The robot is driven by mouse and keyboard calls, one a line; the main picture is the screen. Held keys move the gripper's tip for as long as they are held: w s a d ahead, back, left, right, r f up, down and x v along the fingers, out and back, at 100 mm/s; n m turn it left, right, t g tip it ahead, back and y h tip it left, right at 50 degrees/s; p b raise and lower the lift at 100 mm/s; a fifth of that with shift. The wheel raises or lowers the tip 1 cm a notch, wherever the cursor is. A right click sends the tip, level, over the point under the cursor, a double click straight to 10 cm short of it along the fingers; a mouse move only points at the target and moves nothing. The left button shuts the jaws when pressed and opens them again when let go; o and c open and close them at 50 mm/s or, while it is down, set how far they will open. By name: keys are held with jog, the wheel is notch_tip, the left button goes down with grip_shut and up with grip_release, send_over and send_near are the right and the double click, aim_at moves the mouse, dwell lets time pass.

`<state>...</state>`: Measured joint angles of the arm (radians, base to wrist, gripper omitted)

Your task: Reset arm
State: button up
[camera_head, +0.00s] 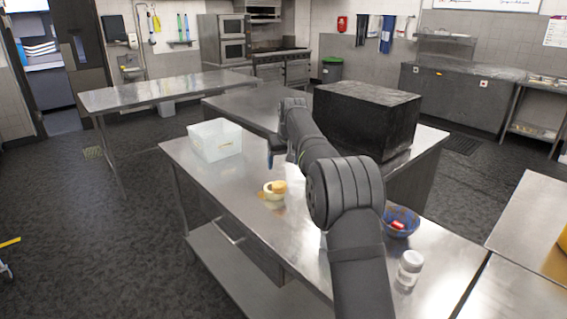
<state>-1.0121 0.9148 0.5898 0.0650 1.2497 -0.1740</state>
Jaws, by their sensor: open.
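My arm reaches from the bottom of the picture over the steel table (245,230). My gripper (272,163) hangs above the table, between the white bin and the small bowl. It is open, with no object seen in it; the forearm and wrist hide part of it. A small pale bowl (267,194) with a tan, rounded item (280,187) stands on the table below and in front of the gripper. The gripper looks apart from it.
A translucent white bin (216,146) stands at the table's far left. A large black box (367,118) stands behind my arm. A blue bowl (408,216) with a red item and a white-lidded jar (409,268) are right of my arm. The table's front left is clear.

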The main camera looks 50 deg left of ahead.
aim_at(279, 184)
jog(key=x, duration=1.2)
jog(key=shift+a+f, duration=0.1)
jog(key=shift+f, duration=0.2)
notch_tip(279, 184, up, 3)
jog(key=shift+r, duration=0.75)
